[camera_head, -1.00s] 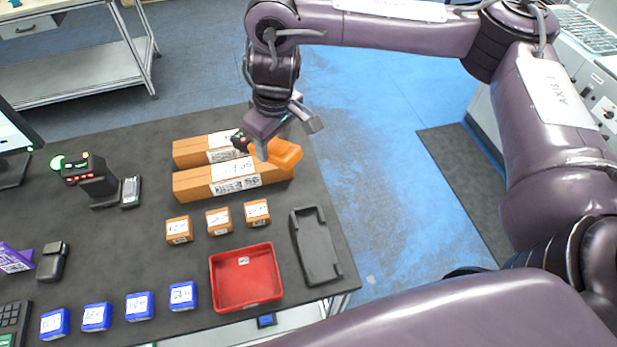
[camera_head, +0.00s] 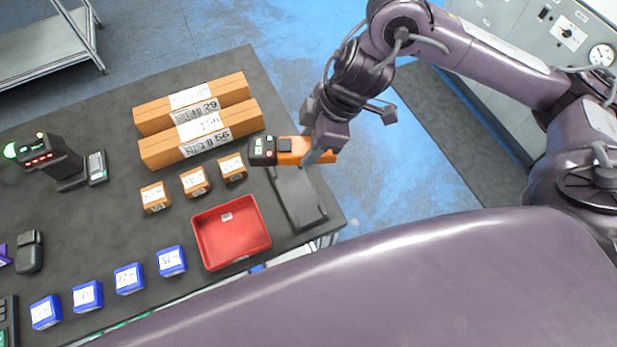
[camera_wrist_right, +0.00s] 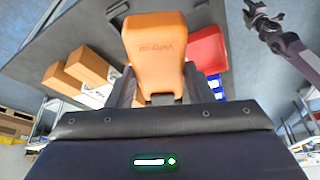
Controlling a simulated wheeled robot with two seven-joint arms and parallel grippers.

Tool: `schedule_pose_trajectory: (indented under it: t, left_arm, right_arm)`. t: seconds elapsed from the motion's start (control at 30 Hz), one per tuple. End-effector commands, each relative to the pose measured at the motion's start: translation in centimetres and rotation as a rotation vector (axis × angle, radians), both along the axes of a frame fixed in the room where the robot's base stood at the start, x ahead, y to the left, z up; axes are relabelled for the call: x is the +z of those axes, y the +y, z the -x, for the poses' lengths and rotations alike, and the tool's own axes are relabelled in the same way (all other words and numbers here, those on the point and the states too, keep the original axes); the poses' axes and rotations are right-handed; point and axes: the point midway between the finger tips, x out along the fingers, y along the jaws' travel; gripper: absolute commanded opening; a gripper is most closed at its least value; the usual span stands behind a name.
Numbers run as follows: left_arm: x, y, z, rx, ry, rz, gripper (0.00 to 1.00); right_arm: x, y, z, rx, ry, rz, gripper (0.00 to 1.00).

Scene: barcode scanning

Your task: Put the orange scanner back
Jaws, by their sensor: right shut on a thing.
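The orange scanner (camera_head: 290,158) has an orange body and a black head with coloured buttons. My right gripper (camera_head: 318,153) is shut on its orange body and holds it over the far end of the black cradle (camera_head: 299,200). The scanner's head points left in the head view. In the right wrist view the orange body (camera_wrist_right: 155,50) shows between the fingers. The cradle lies empty on the table's right end, partly hidden under the scanner. Another gripper, my left (camera_wrist_right: 262,18), shows small in the right wrist view; its jaws are unclear.
A red tray (camera_head: 232,233) is left of the cradle. Three small orange boxes (camera_head: 195,181) and two long boxes (camera_head: 200,133) lie behind it. Several blue boxes (camera_head: 129,278) line the front. A black scanner (camera_head: 50,155) stands at far left. The table's right edge is close to the cradle.

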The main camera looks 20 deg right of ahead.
Motion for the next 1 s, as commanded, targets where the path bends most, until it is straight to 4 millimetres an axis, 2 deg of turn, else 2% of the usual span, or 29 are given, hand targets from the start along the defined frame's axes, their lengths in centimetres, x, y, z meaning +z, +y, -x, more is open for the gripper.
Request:
schedule_pose_trajectory:
  t: [0.03,0.1,0.2,0.33,0.57,0.8,1.0]
  left_arm:
    - [-0.7,-0.1,0.1,0.0,0.001,0.001,0.36]
    - [-1.2,-0.1,0.1,0.0,0.001,0.002,0.36]
    - [-1.8,-0.2,0.1,0.0,0.001,0.002,0.36]
    - [-1.5,-0.2,0.1,0.0,0.001,0.002,0.36]
    - [-1.4,-0.2,0.1,0.0,0.002,0.003,0.36]
    - [-1.4,-0.2,0.1,-0.001,0.002,0.003,0.36]
    - [-1.4,-0.2,0.1,-0.001,0.001,0.002,0.36]
  right_arm:
    - [-1.7,0.1,0.2,-0.001,0.007,-0.004,0.17]
    - [-3.3,0.1,0.2,-0.003,0.008,-0.004,0.17]
    - [-5.6,0.1,0.2,-0.004,0.008,-0.004,0.17]
    - [-7.7,0.0,0.0,-0.004,0.004,0.001,0.17]
    - [-9.7,0.0,0.0,-0.003,0.001,0.0,0.17]
    - [-13.1,0.0,0.0,-0.003,0.001,0.0,0.17]
    - [-13.4,0.0,-0.1,-0.002,-0.002,0.0,0.17]
